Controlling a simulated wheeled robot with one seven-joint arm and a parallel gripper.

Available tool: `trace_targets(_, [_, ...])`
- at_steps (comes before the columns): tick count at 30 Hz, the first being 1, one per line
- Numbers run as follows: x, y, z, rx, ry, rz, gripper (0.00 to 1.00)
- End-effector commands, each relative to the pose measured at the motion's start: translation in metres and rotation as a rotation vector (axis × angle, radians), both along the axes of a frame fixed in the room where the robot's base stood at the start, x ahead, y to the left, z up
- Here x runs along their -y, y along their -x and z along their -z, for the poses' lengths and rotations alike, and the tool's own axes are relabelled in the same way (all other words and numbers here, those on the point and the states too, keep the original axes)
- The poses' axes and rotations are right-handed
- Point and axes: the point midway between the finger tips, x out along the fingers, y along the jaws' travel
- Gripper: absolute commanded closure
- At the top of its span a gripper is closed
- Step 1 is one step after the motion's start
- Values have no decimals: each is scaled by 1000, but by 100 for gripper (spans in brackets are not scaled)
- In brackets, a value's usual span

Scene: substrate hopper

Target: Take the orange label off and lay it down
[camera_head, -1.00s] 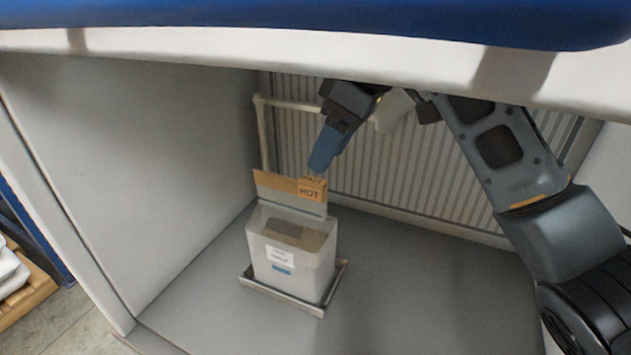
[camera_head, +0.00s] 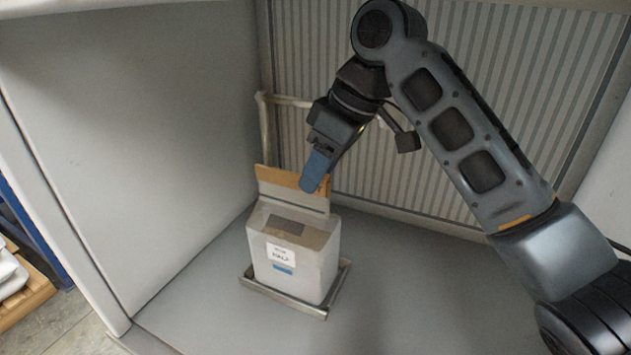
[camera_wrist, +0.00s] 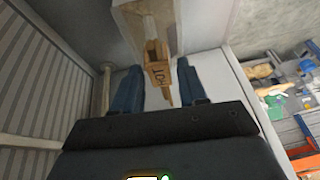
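The orange label (camera_wrist: 158,74), marked HOT, sits at the end of the tan top edge of the hopper's raised back panel (camera_head: 292,196). In the head view my gripper's blue fingers cover it. My gripper (camera_head: 313,186) points down at that top corner. In the wrist view my gripper (camera_wrist: 158,66) is open, with one blue finger on each side of the label and visible gaps to both. The translucent hopper bin (camera_head: 292,270) stands upright with a white and blue label on its front and brownish material inside.
The bin stands on a shallow metal tray (camera_head: 318,312) on a grey floor (camera_head: 420,290). A pale wall rises at left, and a ribbed panel (camera_head: 430,190) and a pale pipe (camera_head: 265,130) stand behind. Floor to the right of the tray is clear.

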Motion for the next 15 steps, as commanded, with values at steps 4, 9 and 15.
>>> trace_targets(4, [0, 0, 0, 0, 0, 0, 73])
trace_targets(9, [0, 0, 0, 0, 0, 0, 89])
trace_targets(15, [0, 0, 0, 0, 0, 0, 100])
